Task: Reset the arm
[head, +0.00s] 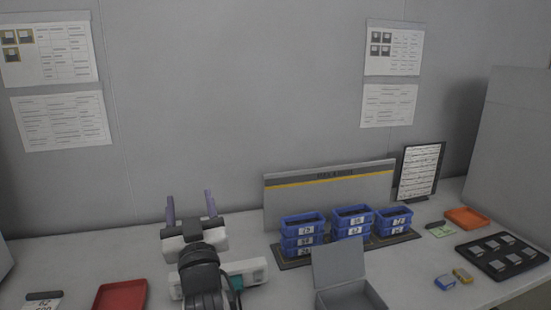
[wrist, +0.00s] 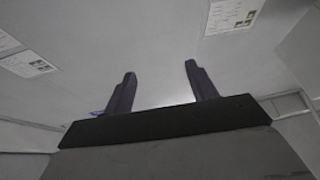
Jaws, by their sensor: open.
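My gripper (head: 190,207) is raised over the left-middle of the bench in the head view, its two fingers pointing up and away toward the wall. In the wrist view my gripper (wrist: 160,80) shows its two dark fingers well apart, with only the grey wall beyond and nothing between them. It is open and empty. My arm runs down to the bottom edge of the head view and covers part of the bench behind it.
On the grey bench (head: 120,258) are a red tray (head: 120,296) at left, stacked blue bins (head: 301,241) on a rack, an open grey box (head: 340,268), a dark tray (head: 510,268) of parts, an orange tray (head: 467,217) and a standing sign (head: 418,171). The wall is behind.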

